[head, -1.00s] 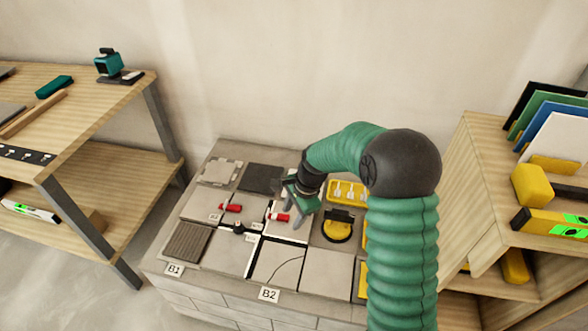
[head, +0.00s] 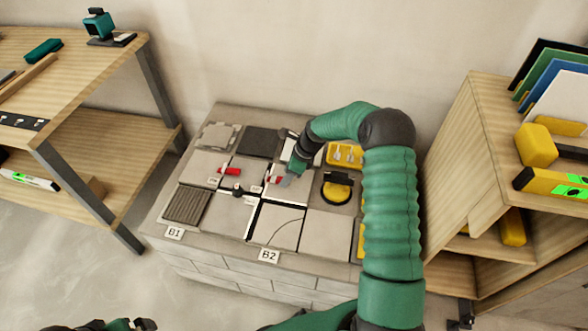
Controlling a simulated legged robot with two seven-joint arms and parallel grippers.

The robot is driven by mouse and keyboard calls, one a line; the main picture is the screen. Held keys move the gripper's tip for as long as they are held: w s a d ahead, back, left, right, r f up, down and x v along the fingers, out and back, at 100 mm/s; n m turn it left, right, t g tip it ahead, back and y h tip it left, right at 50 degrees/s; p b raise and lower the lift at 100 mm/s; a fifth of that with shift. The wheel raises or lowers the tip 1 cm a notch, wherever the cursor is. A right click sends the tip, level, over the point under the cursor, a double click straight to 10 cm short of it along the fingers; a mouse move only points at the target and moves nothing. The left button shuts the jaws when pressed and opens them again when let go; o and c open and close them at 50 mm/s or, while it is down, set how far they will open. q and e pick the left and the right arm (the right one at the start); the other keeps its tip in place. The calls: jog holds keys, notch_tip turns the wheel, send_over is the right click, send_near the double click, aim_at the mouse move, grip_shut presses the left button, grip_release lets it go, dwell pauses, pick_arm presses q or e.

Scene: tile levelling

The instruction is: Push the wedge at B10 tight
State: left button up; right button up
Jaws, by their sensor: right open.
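Two red wedges show on the tiled block. One red wedge (head: 229,171) lies to the left, clear of the gripper. The other red wedge (head: 274,179) lies at a tile joint and is partly hidden by my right gripper (head: 281,181). The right gripper is open and low over the tiles, at the right end of this wedge; I cannot tell if it touches. The small labels beside the wedges are too small to read, so I cannot tell which is B10. Part of my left gripper (head: 142,324) shows at the bottom left edge; its jaws are unclear.
A black clip-like piece (head: 238,190) sits at a tile crossing. A yellow-and-black suction tool (head: 336,188) stands right of the gripper, with a yellow tray (head: 345,154) behind. A shelf unit (head: 448,150) rises at right, a wooden bench (head: 75,85) at left.

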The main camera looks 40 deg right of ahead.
jog(key=shift+x, duration=0.9)
jog(key=shift+a, duration=0.1)
grip_shut()
